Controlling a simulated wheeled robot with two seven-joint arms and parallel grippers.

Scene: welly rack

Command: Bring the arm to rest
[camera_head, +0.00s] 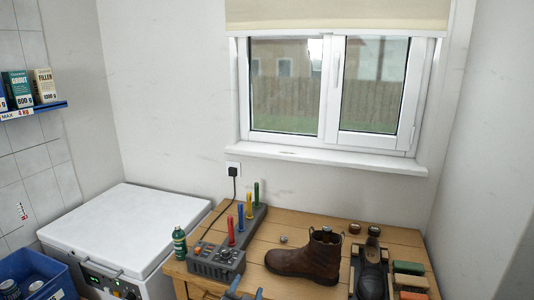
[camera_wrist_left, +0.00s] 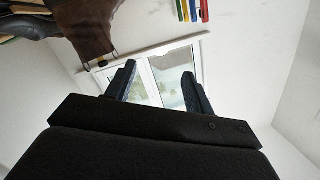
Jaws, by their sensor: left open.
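My left gripper (camera_head: 246,291) shows only by its blue fingertips at the bottom edge of the head view, in front of the wooden bench (camera_head: 268,240). In the left wrist view its two fingers (camera_wrist_left: 160,90) stand apart with nothing between them but the window behind. A brown ankle boot (camera_head: 305,257) stands on the bench to the right of the gripper, apart from it. The boot also shows at the top of the tilted wrist view (camera_wrist_left: 108,25). My right gripper is in neither view.
A grey rack (camera_head: 217,263) with several coloured pegs and a green bottle (camera_head: 179,243) stand at the bench's left. A dark shoe (camera_head: 371,276) and several brushes (camera_head: 409,268) are at the right. A white chest (camera_head: 125,230) and a blue crate (camera_head: 42,266) stand further left.

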